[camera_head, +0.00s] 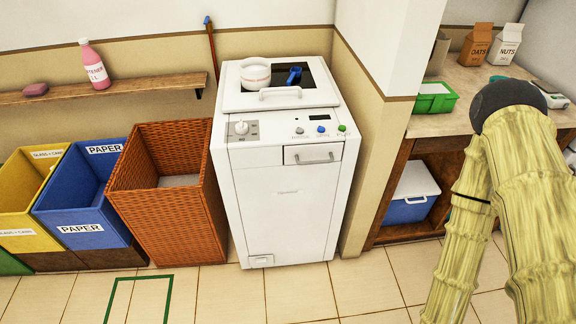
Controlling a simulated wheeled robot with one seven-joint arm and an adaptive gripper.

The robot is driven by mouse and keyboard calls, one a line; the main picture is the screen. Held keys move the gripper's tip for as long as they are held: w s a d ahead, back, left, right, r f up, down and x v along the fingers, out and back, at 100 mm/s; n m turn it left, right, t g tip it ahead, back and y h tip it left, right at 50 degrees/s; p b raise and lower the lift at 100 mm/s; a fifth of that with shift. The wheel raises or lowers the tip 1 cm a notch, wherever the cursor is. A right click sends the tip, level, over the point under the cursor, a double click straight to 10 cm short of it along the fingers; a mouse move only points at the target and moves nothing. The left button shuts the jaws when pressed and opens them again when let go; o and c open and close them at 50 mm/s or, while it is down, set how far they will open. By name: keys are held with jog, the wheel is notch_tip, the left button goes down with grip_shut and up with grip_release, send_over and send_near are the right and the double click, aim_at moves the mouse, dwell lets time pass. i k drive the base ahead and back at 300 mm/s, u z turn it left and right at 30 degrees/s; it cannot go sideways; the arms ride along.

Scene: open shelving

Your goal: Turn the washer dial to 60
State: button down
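The white top-loading washer (286,205) stands in the middle of the head view, against the wall. Its dial (241,127) is a round white knob at the left end of the front control panel. The dial's markings are too small to read, so its setting cannot be told. To the right on the panel are several small coloured buttons and a small dark display (319,117). My arm links rise at the right side of the view, well apart from the washer. My gripper is not in view.
A wall corner and a wooden counter (446,121) are on the right. The tiled floor in front is clear.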

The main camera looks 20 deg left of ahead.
aim_at(241, 128)
jog(key=u, duration=0.7)
jog(key=k, duration=0.3)
jog(key=u, duration=0.1)
